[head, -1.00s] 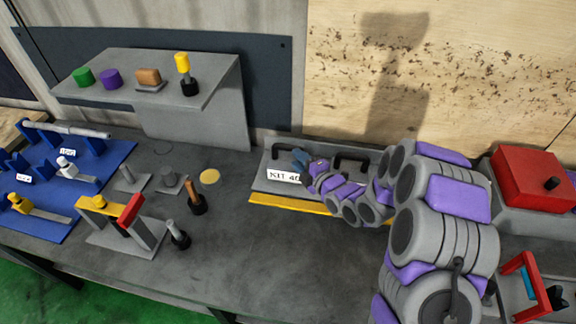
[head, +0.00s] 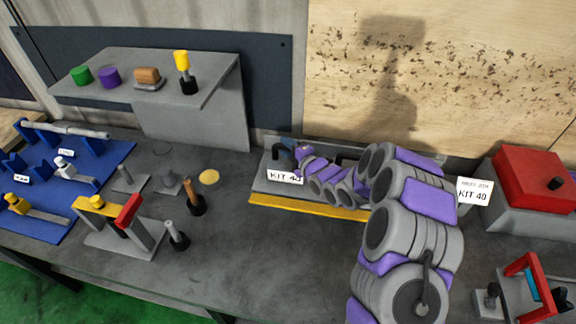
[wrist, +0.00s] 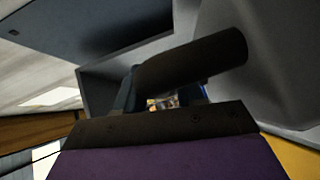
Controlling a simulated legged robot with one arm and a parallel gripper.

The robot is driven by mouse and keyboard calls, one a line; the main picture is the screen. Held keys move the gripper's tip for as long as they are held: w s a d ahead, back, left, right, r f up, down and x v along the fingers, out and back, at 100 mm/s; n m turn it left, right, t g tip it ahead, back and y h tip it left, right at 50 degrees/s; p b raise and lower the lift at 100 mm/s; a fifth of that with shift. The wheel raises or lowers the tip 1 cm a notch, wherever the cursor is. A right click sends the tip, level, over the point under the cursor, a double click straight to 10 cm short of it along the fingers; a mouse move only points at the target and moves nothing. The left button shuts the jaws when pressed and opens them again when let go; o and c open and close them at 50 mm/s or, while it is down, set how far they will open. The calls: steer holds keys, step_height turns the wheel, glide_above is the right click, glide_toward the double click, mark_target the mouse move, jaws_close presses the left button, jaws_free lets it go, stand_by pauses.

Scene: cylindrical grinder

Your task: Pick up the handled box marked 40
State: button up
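The grey box marked KIT 40 (head: 330,202) has a yellow front strip and a white label. It sits on the bench by the back wall. It has two black handles; the right one (head: 345,153) is partly behind my arm. My gripper (head: 284,147) is at the left handle and covers most of it in the head view. In the wrist view the dark handle bar (wrist: 192,57) crosses just ahead of my gripper (wrist: 165,98). A gap shows between its fingers, so it looks open. Whether the fingers touch the handle is hard to tell.
A shelf (head: 215,85) holds several small parts. The bench in front of the box is clear.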

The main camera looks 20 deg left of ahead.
jaws_close()
steer(key=shift+s+f, duration=0.15)
steer(key=shift+f, duration=0.05)
stand_by(1.2)
